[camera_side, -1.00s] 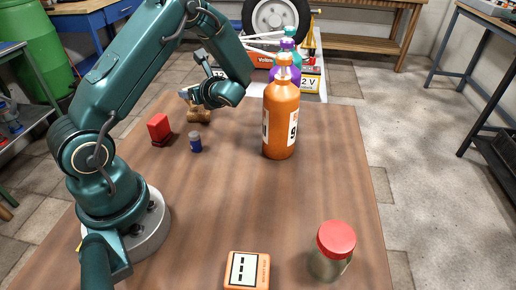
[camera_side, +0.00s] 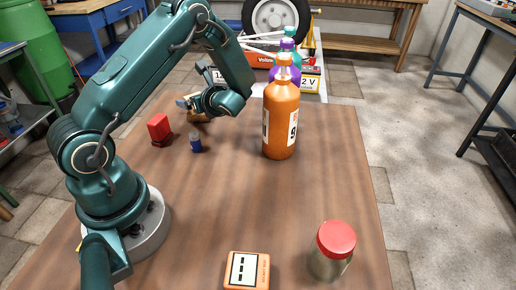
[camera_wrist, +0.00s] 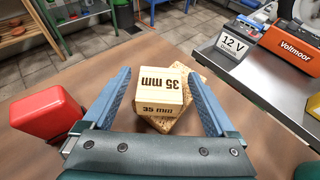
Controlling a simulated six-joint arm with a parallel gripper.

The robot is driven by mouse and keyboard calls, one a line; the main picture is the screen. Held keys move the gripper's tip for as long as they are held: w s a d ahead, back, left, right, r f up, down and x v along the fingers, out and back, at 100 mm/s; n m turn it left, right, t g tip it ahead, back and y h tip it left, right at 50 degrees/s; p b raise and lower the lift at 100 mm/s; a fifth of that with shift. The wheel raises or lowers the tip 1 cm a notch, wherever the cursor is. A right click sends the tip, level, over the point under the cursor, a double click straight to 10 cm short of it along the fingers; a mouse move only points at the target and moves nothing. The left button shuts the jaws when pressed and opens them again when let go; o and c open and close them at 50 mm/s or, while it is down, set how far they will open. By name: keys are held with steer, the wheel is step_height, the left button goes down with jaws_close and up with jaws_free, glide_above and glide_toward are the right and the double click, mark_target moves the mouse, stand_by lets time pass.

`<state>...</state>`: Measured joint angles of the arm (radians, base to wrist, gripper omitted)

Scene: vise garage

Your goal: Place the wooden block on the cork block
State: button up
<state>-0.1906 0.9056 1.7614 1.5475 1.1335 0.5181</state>
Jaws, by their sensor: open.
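The pale wooden block, marked 35 mm, shows in the wrist view (camera_wrist: 161,88) between my jaws. It sits on top of the speckled brown cork block (camera_wrist: 190,100), turned at an angle to it. The cork block shows past the wooden block's right and front sides. My gripper (camera_wrist: 160,75) is open, one finger on each side of the wooden block, with gaps visible on both sides. In the side view my gripper (camera_side: 188,100) is low at the far left of the table and mostly hides both blocks.
A red block (camera_side: 159,129) stands close left of my gripper, beside a small blue item (camera_side: 196,142). An orange bottle (camera_side: 281,122) stands to the right. A red-lidded jar (camera_side: 331,252) and an orange-edged meter (camera_side: 247,270) are near the front. The table's middle is clear.

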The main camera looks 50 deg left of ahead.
steer(key=s+d+r+n+t+h, duration=0.2)
steer(key=d+n, duration=0.4)
steer(key=d, duration=0.3)
steer(key=s+d+r+n+t+h, duration=0.1)
steer(key=s+d+r+n+h, duration=0.4)
steer(key=d, duration=0.5)
steer(key=s+d+r+n+t+h, duration=0.2)
steer(key=d+r+n+h, duration=0.3)
steer(key=d, duration=0.4)
steer(key=shift+s+d+r+n+t+h, duration=0.15)
steer(key=shift+s+d+n+t+h, duration=0.2)
steer(key=shift+s+n+h, duration=0.5)
